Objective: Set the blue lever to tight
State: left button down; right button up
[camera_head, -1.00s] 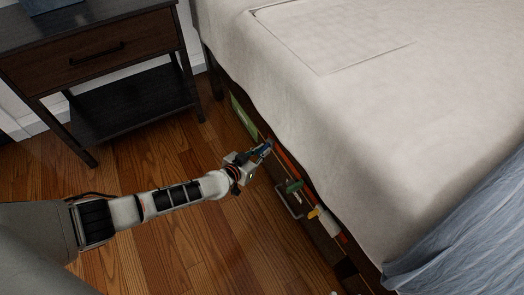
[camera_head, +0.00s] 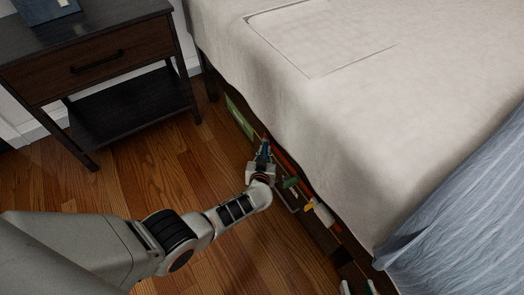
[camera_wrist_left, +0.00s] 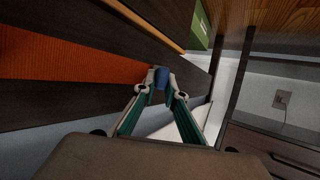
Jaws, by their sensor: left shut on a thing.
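The blue lever (camera_wrist_left: 160,78) shows in the left wrist view as a small blue block between the fingertips. My left gripper (camera_wrist_left: 159,88) is shut on it, with one finger on each side. In the head view, my left gripper (camera_head: 265,149) is at the side of the bed, by the dark panel under the bedding. There the gripper mostly hides the lever. Any markings for tight cannot be made out. What looks like part of my right gripper (camera_head: 358,287) shows at the bottom edge of the head view, too cut off to read.
Along the bed's side panel are a green lever (camera_head: 291,183), a yellow lever (camera_head: 309,206), an orange strip (camera_head: 285,160) and a green plate (camera_head: 238,115). The bed (camera_head: 340,110) overhangs them. A dark nightstand (camera_head: 95,65) stands at the left. The wooden floor between is clear.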

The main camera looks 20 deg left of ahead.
pick_arm(q)
jog(key=shift+s+d+f+n+y, duration=0.15)
jog(key=shift+d+f+n+y, duration=0.15)
jog(key=shift+y, duration=0.1)
jog(key=shift+d+b, duration=0.1)
jog(key=shift+b, duration=0.2)
jog(key=shift+w+d+r+n+g+y+b, duration=0.1)
jog(key=shift+w+r+n+g+y+b, duration=0.1)
jog(key=shift+n+y, duration=0.2)
jog(key=shift+w+r+n+g+y+b, duration=0.1)
jog(key=shift+n+g+y+b, duration=0.1)
jog(key=shift+n+y, duration=0.2)
pick_arm(e)
jog(key=shift+w+a+r+m+t+y, duration=0.2)
jog(key=shift+w+a+r, duration=0.1)
jog(key=shift+r, duration=0.2)
jog(key=shift+w+a+r+m+t+y, duration=0.1)
jog(key=shift+w+a+r+m+t, duration=0.15)
jog(key=shift+r, duration=0.2)
jog(key=shift+s+a+f, duration=0.1)
jog(key=shift+f, duration=0.05)
pick_arm(q)
jog(key=c, duration=2.1)
grip_release()
jog(key=shift+d, duration=0.1)
